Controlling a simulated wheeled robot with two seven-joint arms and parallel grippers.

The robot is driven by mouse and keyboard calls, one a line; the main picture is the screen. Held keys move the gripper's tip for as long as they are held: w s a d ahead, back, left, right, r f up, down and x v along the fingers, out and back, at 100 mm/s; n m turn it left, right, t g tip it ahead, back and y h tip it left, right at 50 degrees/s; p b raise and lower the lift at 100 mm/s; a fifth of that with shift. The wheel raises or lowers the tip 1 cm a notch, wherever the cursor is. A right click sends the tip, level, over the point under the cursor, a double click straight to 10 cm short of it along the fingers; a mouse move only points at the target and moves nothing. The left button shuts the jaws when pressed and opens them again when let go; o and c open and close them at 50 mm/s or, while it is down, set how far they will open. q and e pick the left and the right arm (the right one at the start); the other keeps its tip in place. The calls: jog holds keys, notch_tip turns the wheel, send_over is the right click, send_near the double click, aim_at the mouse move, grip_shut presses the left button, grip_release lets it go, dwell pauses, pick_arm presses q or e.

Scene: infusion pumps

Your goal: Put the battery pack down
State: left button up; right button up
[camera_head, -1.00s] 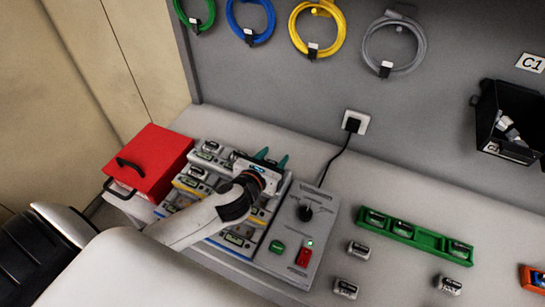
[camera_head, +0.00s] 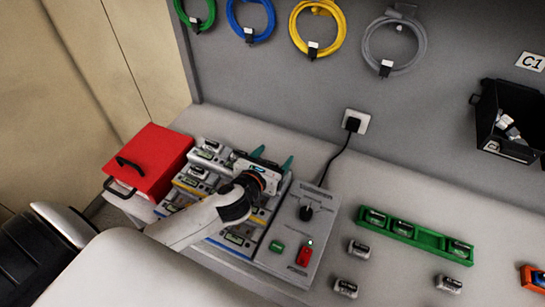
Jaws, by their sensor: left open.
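My left gripper (camera_head: 272,157) is open, its teal fingertips spread apart over the back right of the grey bay unit (camera_head: 262,229). I cannot make out a battery pack between the fingers; the gripper body hides the spot below. Several small grey-and-white battery packs sit in the bays, such as one at the back left (camera_head: 212,146) and one near the front (camera_head: 235,239). More packs lie loose on the bench, including one beside the green tray (camera_head: 358,248) and one nearer the front (camera_head: 346,288). My right gripper is out of view.
A control panel (camera_head: 290,254) with a black knob, green button and red switch adjoins the bays. A red box (camera_head: 148,165) stands left. A green tray (camera_head: 415,236) holds several packs. A black bin (camera_head: 510,122) hangs on the wall. The bench behind the green tray is clear.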

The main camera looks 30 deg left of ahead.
pick_arm(q)
jog(key=shift+s+d+f, duration=0.1)
jog(key=shift+s+f, duration=0.15)
jog(key=shift+f, duration=0.45)
jog(key=shift+r, duration=0.2)
jog(key=shift+w+r+p, duration=0.1)
jog(key=shift+r+p, duration=0.2)
jog(key=shift+r, duration=0.2)
jog(key=b+v, duration=0.2)
jog(key=v, duration=0.8)
jog(key=shift+r, duration=0.25)
jog(key=shift+v, duration=0.85)
jog(key=shift+r, duration=0.15)
